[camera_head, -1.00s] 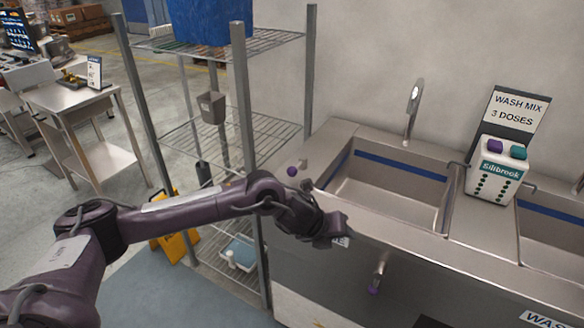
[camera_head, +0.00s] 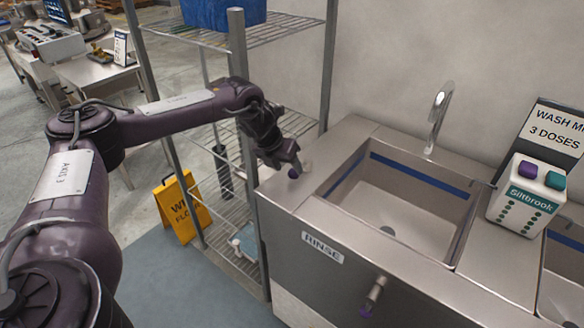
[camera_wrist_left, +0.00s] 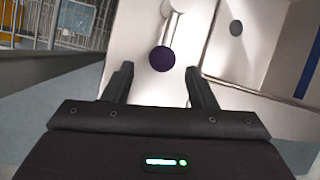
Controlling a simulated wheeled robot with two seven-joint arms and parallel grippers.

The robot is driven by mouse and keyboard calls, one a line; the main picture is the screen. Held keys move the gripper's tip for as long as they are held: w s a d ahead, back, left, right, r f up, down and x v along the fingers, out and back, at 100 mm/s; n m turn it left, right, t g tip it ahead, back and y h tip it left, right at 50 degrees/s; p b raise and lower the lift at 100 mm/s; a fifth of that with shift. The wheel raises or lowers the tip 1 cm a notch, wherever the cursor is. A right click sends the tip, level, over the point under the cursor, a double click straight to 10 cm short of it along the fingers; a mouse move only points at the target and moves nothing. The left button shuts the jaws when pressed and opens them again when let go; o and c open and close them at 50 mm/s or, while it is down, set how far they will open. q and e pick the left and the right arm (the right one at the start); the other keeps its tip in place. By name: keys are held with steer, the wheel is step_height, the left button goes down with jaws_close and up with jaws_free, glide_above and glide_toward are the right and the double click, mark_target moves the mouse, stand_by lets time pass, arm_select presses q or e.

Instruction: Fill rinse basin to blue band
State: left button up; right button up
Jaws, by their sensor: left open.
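The rinse basin (camera_head: 400,205) is a steel sink with a blue band (camera_head: 420,176) around its inner wall. Its bare floor and round drain show, with no water visible. The curved tap (camera_head: 438,118) stands behind it, with no stream visible. A lever with a dark purple ball knob (camera_head: 293,173) is on the deck left of the basin. My left gripper (camera_head: 287,164) is open at this knob. In the left wrist view the knob (camera_wrist_left: 162,59) lies between and slightly beyond the fingertips, with no clear grip. My right gripper is out of view.
A second purple-tipped lever (camera_head: 371,297) sticks out of the front panel below the RINSE label (camera_head: 322,247). A Siltbrook dispenser (camera_head: 526,196) stands right of the basin. A wire shelf rack (camera_head: 240,120) and yellow floor sign (camera_head: 181,208) are at left.

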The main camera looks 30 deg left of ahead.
mark_target(292, 171)
arm_select(q)
steer(key=x, duration=0.2)
steer(key=shift+w+d+f, duration=0.15)
steer(key=shift+w+f, duration=0.05)
steer(key=shift+w, duration=0.15)
steer(key=shift+w+f, duration=0.1)
steer(key=shift+f, duration=0.2)
steer(key=c, duration=0.6)
steer(key=shift+c, duration=1.4)
jaws_close()
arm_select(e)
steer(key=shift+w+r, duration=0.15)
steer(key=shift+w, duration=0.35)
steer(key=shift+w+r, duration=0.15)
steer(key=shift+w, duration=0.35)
